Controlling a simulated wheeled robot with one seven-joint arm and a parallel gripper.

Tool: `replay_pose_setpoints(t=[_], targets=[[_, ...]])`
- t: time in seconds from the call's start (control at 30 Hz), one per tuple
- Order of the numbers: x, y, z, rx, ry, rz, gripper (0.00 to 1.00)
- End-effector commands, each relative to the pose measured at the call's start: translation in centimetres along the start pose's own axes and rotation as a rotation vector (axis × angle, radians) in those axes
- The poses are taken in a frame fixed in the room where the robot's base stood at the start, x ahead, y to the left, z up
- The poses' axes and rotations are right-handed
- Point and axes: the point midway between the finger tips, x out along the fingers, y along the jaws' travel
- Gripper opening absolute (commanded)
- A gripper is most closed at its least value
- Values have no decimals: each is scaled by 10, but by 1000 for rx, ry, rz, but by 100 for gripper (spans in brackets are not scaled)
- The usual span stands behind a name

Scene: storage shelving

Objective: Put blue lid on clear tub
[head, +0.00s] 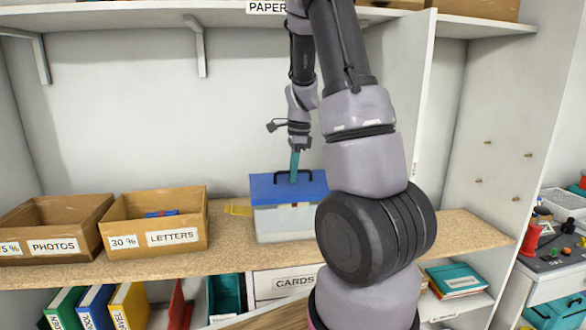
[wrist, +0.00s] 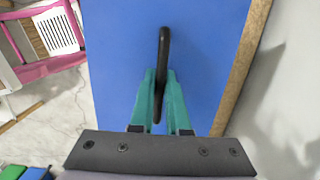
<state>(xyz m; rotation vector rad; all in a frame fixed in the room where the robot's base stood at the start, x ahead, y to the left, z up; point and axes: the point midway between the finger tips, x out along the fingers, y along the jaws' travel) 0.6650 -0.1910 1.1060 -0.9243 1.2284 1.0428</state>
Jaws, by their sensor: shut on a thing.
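The blue lid (head: 262,187) lies over the top of the clear tub (head: 280,224) on the wooden shelf in the head view. Whether its rim is seated all round cannot be told, as my arm hides the right part. The lid has a black handle. My gripper (head: 294,179) comes down from above at the handle. In the wrist view the blue lid (wrist: 207,60) fills the middle, and the teal fingers of my gripper (wrist: 159,105) are shut on its black handle (wrist: 163,50).
Cardboard boxes marked LETTERS (head: 155,221) and PHOTOS (head: 55,228) stand left on the shelf (head: 470,229). A yellow item (head: 238,209) lies beside the tub. A white upright panel (head: 415,110) rises behind my arm. The shelf at right is bare.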

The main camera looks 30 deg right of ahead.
Motion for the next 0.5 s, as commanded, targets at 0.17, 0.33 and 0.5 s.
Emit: replay_pose_setpoints(t=[0.17, 0.33, 0.5], targets=[[12, 1, -1, 0, 1, 2, 0], [20, 0, -2, 0, 1, 1, 0], [27, 0, -3, 0, 1, 1, 0]])
